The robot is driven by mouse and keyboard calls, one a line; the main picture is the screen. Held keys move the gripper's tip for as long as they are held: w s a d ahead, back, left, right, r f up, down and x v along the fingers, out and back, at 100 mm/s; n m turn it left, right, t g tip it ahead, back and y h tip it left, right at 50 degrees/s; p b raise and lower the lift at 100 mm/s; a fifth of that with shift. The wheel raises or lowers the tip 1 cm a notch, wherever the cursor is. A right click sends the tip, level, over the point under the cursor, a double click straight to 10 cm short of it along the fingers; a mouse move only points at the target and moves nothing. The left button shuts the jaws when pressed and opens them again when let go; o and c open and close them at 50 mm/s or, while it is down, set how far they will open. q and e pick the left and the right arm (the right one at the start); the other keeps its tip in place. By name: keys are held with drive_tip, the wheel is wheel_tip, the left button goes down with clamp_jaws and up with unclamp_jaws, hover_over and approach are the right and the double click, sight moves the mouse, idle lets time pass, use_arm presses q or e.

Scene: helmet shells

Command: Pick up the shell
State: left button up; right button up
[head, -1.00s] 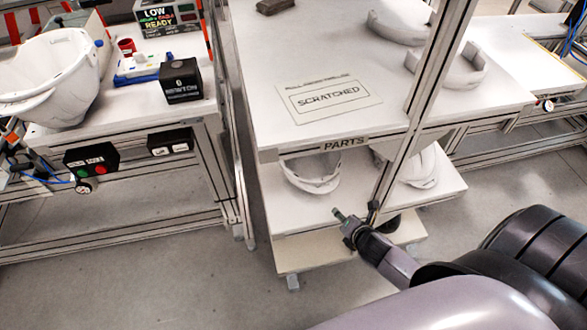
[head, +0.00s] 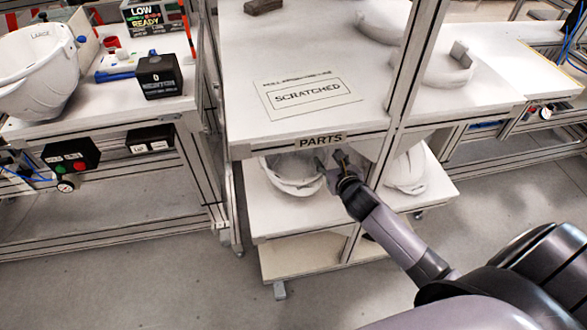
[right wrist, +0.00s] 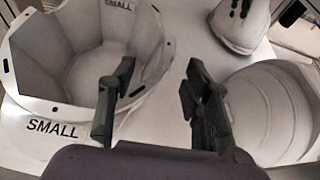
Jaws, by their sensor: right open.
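A white helmet shell (head: 290,180) sits open side up on the shelf under the PARTS label. In the right wrist view this shell (right wrist: 85,70) is marked SMALL and fills the left side. My right gripper (head: 331,160) is at the shelf, just right of this shell. In the right wrist view my right gripper (right wrist: 160,82) is open with nothing between its fingers. Its left finger overlaps the shell's right rim; I cannot tell whether they touch. A second white shell (head: 408,168) is right of the gripper, behind a frame post. My left gripper is not in view.
The upper shelf (head: 290,55) overhangs the shells, with a SCRATCHED sign (head: 308,96) on it. A vertical post (head: 408,75) stands beside my right arm. A LARGE shell (head: 38,75) is on the left bench. Another shell (right wrist: 240,28) shows at the wrist view's top.

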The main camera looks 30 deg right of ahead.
sight(325, 151)
drive_tip(key=x, duration=0.6)
drive_tip(key=shift+d+f, duration=0.3)
drive_tip(key=shift+d, duration=0.05)
drive_tip(key=shift+r, duration=0.1)
drive_tip(key=shift+c, duration=0.5)
clamp_jaws()
